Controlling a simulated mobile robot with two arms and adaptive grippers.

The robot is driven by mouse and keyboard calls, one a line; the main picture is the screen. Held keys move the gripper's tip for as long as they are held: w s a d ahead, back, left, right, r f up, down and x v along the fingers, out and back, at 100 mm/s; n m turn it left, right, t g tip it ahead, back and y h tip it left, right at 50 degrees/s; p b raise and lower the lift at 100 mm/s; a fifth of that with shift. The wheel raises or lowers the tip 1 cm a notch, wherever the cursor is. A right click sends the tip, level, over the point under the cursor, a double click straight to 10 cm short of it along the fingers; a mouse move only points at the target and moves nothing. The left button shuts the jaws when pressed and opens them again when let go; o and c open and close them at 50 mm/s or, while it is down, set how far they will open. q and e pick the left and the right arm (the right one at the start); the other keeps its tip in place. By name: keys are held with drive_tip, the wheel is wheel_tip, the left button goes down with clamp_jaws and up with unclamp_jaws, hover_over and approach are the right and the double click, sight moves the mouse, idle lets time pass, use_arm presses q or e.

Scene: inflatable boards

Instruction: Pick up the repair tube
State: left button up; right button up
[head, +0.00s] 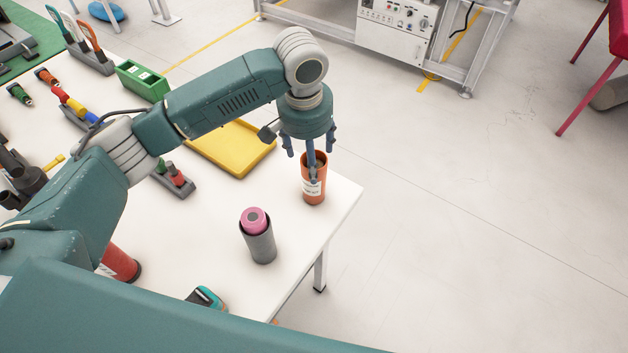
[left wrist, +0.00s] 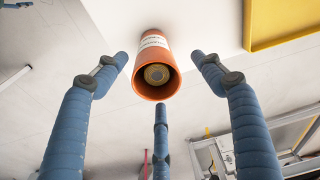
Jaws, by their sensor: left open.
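An orange tube (head: 314,190) with a white label stands upright near the table's right edge. It also shows in the left wrist view (left wrist: 154,60), with its open mouth toward the camera and a round tan thing inside. My left gripper (head: 312,160) is open right above this tube, its three fingers spread about the mouth; one finger hides part of the tube in the head view. In the left wrist view the fingertips (left wrist: 159,76) look apart from the tube. A grey tube (head: 262,246) with a pink top stands nearer the front. I cannot tell from markings which is the repair tube.
The white table (head: 215,236) also bears a yellow tray (head: 235,150), a green bin (head: 142,81), a red cylinder (head: 120,263) and a teal-and-black item (head: 206,297). Tools in holders stand at the back left. Beyond the table's right edge is open floor.

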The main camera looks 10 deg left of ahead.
use_arm(q)
drive_tip(key=f, duration=0.4)
drive_tip(key=f+p, duration=0.1)
drive_tip(key=f, duration=0.1)
drive_tip(key=shift+w+d, duration=0.1)
drive_tip(key=shift+w, duration=0.25)
drive_tip(key=f, duration=0.1)
drive_tip(key=f+p, duration=0.1)
drive_tip(key=f, duration=0.1)
drive_tip(key=shift+d+f, duration=0.3)
drive_tip(key=shift+f, duration=0.05)
drive_tip(key=shift+w+f, duration=0.15)
drive_tip(key=shift+f, duration=0.4)
drive_tip(key=c, duration=1.2)
